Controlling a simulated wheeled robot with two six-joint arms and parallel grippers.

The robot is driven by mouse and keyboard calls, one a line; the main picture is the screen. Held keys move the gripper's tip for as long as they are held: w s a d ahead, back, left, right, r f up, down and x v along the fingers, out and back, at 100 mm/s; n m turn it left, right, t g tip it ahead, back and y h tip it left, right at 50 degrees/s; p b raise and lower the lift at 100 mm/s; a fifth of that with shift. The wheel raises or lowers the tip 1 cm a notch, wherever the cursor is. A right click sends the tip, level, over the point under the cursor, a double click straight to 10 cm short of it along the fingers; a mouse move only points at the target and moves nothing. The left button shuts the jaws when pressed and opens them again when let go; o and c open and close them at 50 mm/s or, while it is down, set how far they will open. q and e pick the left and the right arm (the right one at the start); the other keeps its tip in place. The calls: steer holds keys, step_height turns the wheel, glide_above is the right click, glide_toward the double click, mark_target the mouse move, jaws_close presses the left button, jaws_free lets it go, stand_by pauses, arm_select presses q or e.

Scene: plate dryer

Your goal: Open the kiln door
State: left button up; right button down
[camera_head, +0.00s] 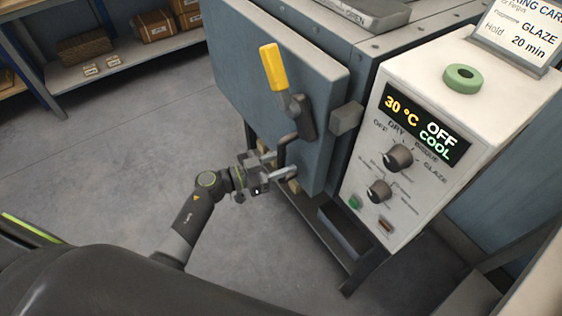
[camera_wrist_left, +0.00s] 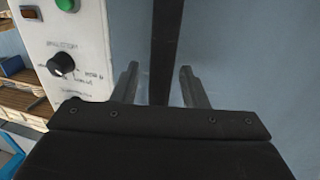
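The kiln door (camera_head: 250,70) is a blue-grey panel; it looks shut or nearly so, and I cannot tell if there is a gap. A yellow-gripped latch lever (camera_head: 273,68) points up on it, above a dark pivot near the door's right edge. Below is a black pull handle (camera_head: 283,150). My left gripper (camera_head: 277,165) is at this handle. In the left wrist view the dark handle bar (camera_wrist_left: 163,50) runs between the two spread fingers (camera_wrist_left: 160,85), with space visible on both sides. My right gripper is not in view.
The white control box (camera_head: 400,150) right of the door reads 30 °C, OFF, COOL. A shelf (camera_head: 120,70) with boxes stands at the back left. The grey floor (camera_head: 110,150) left of the door is clear.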

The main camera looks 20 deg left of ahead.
arm_select(q)
jaws_close()
